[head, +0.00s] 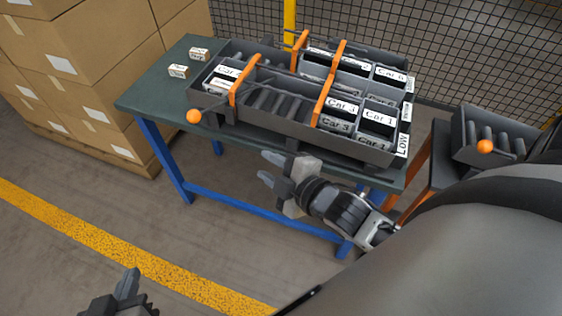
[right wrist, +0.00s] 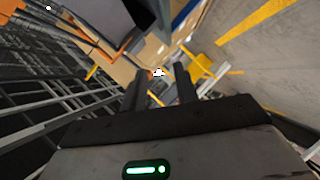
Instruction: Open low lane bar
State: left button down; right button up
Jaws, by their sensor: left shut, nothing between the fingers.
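The low lane (head: 345,147) is the front dark trough on the table, with a LOW label (head: 402,143) at its right end. Orange bars cross it at the left (head: 238,85) and near the middle (head: 323,98). Labelled car boxes, including Car 1 (head: 379,119) and Car 3 (head: 340,110), sit right of the middle bar. An orange knob (head: 194,116) on a thin rod sticks out at the lane's left. My right gripper (head: 268,168) is open and empty in front of the table; its fingers stand apart in the right wrist view (right wrist: 162,80). My left gripper (head: 129,278) is shut, low at the bottom left, partly cut off.
A second lane with more boxes and orange bars (head: 300,50) lies behind. Two small labelled blocks (head: 178,71) sit at the table's left. A side bin (head: 490,135) with an orange knob (head: 484,146) stands right. Cartons (head: 90,60) are stacked left; mesh fence is behind.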

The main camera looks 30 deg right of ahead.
jog(key=s+a+f+m+g+p, duration=0.2)
jog(key=s+f+m, duration=0.4)
jog(key=m, duration=0.5)
jog(key=shift+s+a+f+g+p, duration=0.15)
jog(key=shift+s+a+g+p, duration=0.2)
jog(key=shift+s+g+p, duration=0.65)
jog(key=shift+s, duration=0.15)
jog(key=shift+c, duration=0.2)
